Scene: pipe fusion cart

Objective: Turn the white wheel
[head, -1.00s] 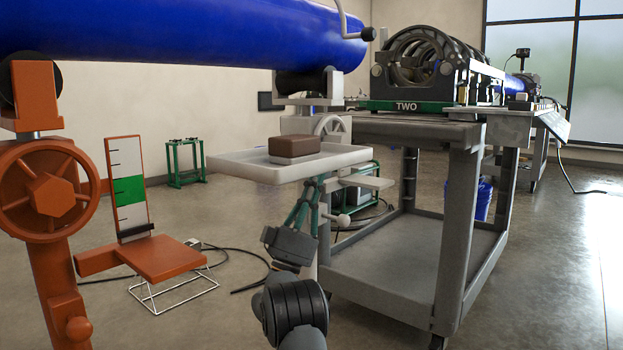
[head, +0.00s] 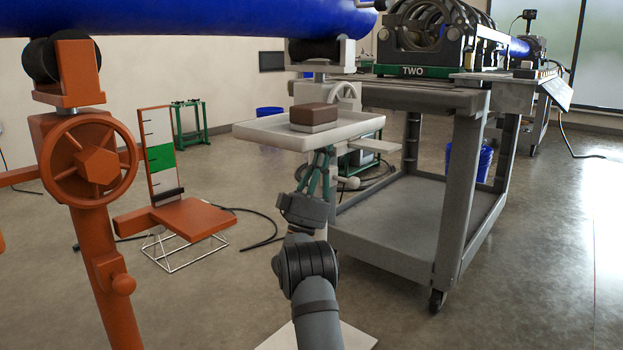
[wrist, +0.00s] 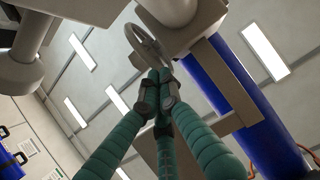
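The white wheel (head: 347,92) is on the white roller stand under the blue pipe, partly hidden behind the tray in the head view. In the wrist view the wheel (wrist: 143,46) is just beyond my fingertips. My gripper (head: 328,152) has green fingers and reaches up from below, its tips partly hidden by the tray. In the wrist view my gripper (wrist: 157,76) has its fingertips drawn together at the lower part of the wheel's rim. I cannot tell whether they touch the rim or have it between them.
A white tray (head: 262,134) with a brown block (head: 314,116) is above my gripper. An orange stand with its own wheel (head: 88,160) is at the left. A grey cart (head: 405,215) is close on the right.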

